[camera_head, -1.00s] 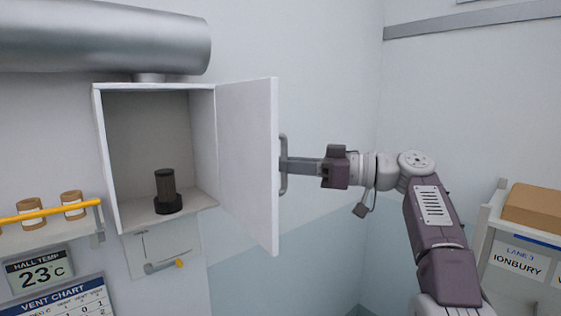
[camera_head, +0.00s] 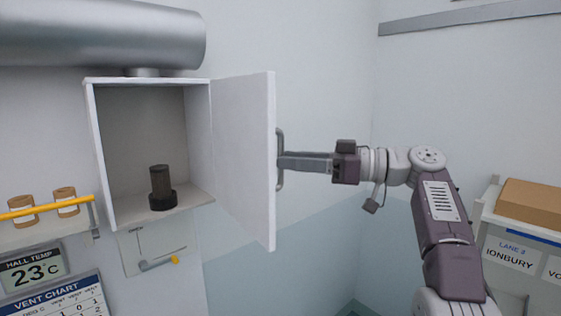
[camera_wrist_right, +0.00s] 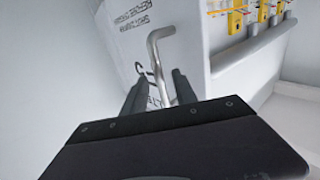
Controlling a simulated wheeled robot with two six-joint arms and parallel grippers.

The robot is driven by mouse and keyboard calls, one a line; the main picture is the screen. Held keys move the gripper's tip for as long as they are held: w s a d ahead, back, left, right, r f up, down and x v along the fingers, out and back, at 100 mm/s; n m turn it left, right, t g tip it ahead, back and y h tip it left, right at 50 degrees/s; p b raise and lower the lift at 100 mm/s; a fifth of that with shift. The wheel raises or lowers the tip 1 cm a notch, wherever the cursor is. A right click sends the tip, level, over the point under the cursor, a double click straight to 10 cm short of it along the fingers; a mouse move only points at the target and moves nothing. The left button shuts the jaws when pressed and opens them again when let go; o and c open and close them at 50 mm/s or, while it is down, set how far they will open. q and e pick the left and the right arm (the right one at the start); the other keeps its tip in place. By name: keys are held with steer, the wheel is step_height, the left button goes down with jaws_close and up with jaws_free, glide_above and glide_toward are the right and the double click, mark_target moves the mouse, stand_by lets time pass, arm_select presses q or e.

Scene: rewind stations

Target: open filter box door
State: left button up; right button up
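The white filter box (camera_head: 88,150) hangs on the wall under a silver duct, its front uncovered. Its door (camera_head: 245,160) stands swung wide out to the right. A dark cylindrical filter (camera_head: 161,187) stands upright on the box floor. The grey bar handle (camera_head: 280,183) is on the door's outer face; it also shows in the right wrist view (camera_wrist_right: 158,50). My right gripper (camera_head: 283,161) is at the handle. In the wrist view its dark fingers are spread apart, with the handle's bar between them. Contact cannot be told. My left gripper is out of view.
A shelf with a yellow rail (camera_head: 45,208) and brown jars (camera_head: 66,200) is at the left. Below are a temperature display (camera_head: 33,270) and a vent chart (camera_head: 60,298). A small lever (camera_head: 160,264) is under the box. A rack with a cardboard box (camera_head: 530,203) stands at the right.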

steer(key=v, duration=0.6)
steer(key=w+f+m+h+b, duration=0.35)
steer(key=f+m, duration=0.35)
steer(key=f, duration=0.9)
steer(key=w+f+m+h+b, duration=0.3)
steer(key=f+m+h, duration=0.25)
steer(key=f, duration=1.05)
steer(key=s+d+f+g+h+b, duration=0.1)
steer(key=s+f+h, duration=0.1)
steer(key=s+f, duration=0.7)
steer(key=s+d+f+m+g+h+b, duration=0.1)
steer(key=s+d+f+g+h+b, duration=0.1)
steer(key=s+f, duration=0.7)
steer(key=s+d+f+m+g+h+b, duration=0.1)
steer(key=s+d+f+h+b, duration=0.1)
steer(key=s+f, duration=0.7)
step_height(320, 180, down, 5)
steer(key=shift+f+g+h, duration=0.1)
steer(key=shift+g+h, duration=0.2)
steer(key=shift+h, duration=0.6)
